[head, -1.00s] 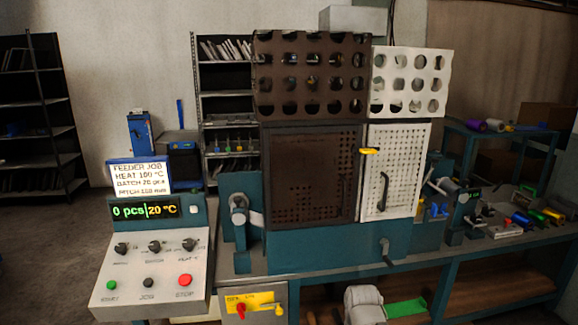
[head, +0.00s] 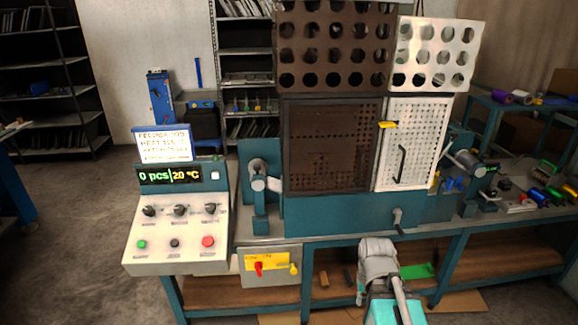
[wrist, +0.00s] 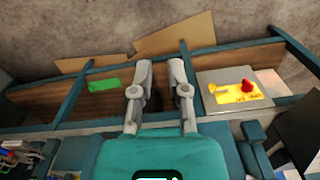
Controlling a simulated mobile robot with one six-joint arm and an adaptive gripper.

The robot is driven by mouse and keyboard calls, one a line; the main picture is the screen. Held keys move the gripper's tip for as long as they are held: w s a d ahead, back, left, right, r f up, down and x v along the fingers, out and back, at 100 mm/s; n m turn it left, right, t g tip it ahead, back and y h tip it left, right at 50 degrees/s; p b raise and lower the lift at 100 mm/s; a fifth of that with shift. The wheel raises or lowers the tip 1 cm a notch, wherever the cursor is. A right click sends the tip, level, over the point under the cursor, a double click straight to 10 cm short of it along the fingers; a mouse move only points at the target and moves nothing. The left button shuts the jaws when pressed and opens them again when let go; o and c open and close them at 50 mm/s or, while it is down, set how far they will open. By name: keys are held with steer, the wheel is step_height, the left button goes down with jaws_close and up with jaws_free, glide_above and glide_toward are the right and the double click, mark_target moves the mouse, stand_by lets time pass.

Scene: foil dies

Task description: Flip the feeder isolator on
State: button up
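The isolator box (head: 270,278) is a grey box on the bench front below the control panel. It carries a yellow plate with a red rotary handle (head: 259,268) and a yellow handle (head: 293,268) beside it. In the wrist view the red handle (wrist: 247,86) is at the right, on the same box (wrist: 228,78). The lettering on the plate is too small to read. My gripper (head: 377,250) is right of the box in the head view, apart from it. In the wrist view its grey fingers (wrist: 158,68) are spread with nothing between them.
The control panel (head: 180,238) with knobs and buttons stands above left of the box. Its display (head: 170,176) reads 0 pcs and 20 °C. The machine's perforated doors (head: 333,145) are above the bench. A green piece (head: 418,271) lies on the lower shelf near my gripper.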

steer(key=o, duration=0.4)
steer(key=shift+f, duration=0.15)
steer(key=shift+o, duration=1.3)
steer(key=shift+w+f+b, duration=0.2)
steer(key=shift+f+b, duration=0.05)
steer(key=shift+b, duration=0.15)
steer(key=shift+o, duration=1.4)
steer(key=w+a+f+n+t+h+b, duration=0.1)
steer(key=w+f+n+t+h+b, duration=0.1)
steer(key=w+f+b, duration=0.6)
step_height(320, 180, down, 2)
steer(key=t+h+b, duration=0.1)
steer(key=b, duration=0.3)
steer(key=shift+f+n+t+h, duration=0.25)
steer(key=shift+n+t+h, duration=0.15)
steer(key=n+t+y+b, duration=0.7)
steer(key=n+t+b, duration=1)
steer(key=b, duration=2.1)
glide_toward(259, 273)
step_height(259, 273, up, 3)
steer(key=s+n+g, duration=0.3)
steer(key=shift+w+d+f, duration=0.1)
steer(key=shift+w, duration=0.05)
steer(key=w, duration=0.4)
steer(key=w+a, duration=0.1)
steer(key=w, duration=0.4)
steer(key=w+a, duration=0.1)
steer(key=w, duration=0.3)
steer(key=shift+w, duration=0.3)
